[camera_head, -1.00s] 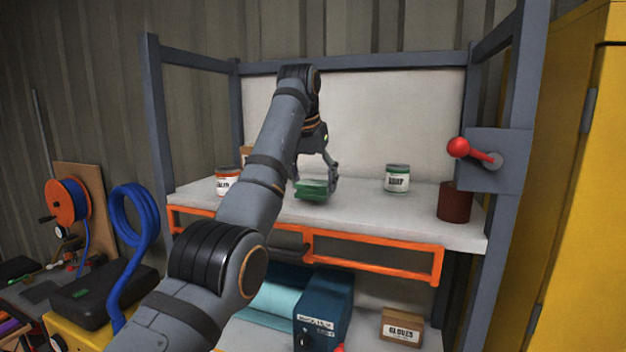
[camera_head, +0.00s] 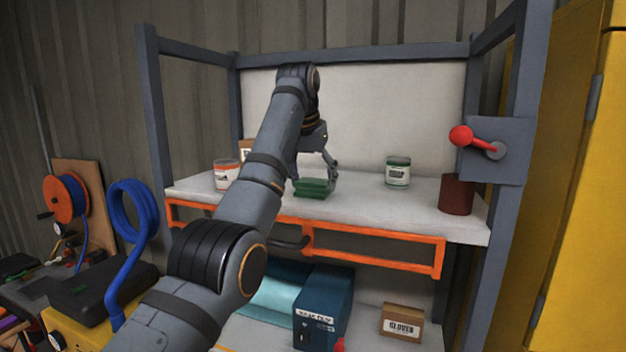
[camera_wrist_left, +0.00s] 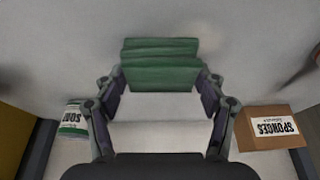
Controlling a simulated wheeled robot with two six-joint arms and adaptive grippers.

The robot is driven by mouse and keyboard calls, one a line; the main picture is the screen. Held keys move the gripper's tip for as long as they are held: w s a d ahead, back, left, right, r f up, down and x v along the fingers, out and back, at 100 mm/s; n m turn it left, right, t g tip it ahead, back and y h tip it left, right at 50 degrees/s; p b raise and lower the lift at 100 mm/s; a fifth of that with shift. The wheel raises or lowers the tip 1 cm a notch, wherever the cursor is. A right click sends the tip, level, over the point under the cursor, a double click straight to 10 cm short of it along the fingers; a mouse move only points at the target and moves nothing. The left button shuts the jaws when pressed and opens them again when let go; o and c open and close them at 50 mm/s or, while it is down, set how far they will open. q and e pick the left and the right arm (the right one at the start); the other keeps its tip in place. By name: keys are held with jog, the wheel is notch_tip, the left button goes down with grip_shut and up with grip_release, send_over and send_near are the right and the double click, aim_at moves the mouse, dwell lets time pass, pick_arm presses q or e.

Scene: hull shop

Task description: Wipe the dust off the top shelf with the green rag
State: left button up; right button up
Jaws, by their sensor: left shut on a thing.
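The green rag (camera_head: 312,187) is a folded pad on the pale top shelf (camera_head: 400,207), left of the shelf's middle. My left gripper (camera_head: 318,172) points down and is shut on the rag, which appears to touch the shelf surface. In the left wrist view the rag (camera_wrist_left: 160,64) lies between the two fingers of my left gripper (camera_wrist_left: 160,92). No distinct dust can be made out on the shelf in either view. My left arm hides part of the shelf's left side. My right gripper is not in view.
On the top shelf stand an orange-banded can (camera_head: 227,175), a green-lidded soap can (camera_head: 397,172) and a dark red cylinder (camera_head: 456,197). A sponges box (camera_wrist_left: 270,127) sits in the wrist view. A red-knobbed lever (camera_head: 475,142) is on the right post. An orange rail (camera_head: 375,262) runs below the shelf's front.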

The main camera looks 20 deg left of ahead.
aim_at(299, 181)
pick_arm(q)
jog(key=shift+f, duration=0.2)
jog(key=shift+a+r, duration=0.1)
jog(key=shift+a, duration=1.75)
jog(key=shift+w+a+p, duration=0.1)
jog(key=shift+a+p, duration=0.3)
jog(key=shift+a, duration=1.6)
jog(key=shift+d+f, duration=0.25)
jog(key=shift+d, duration=0.1)
jog(key=shift+s+d+b, duration=0.2)
jog(key=shift+d+b, duration=0.4)
jog(key=shift+d, duration=1.1)
jog(key=shift+d, duration=0.1)
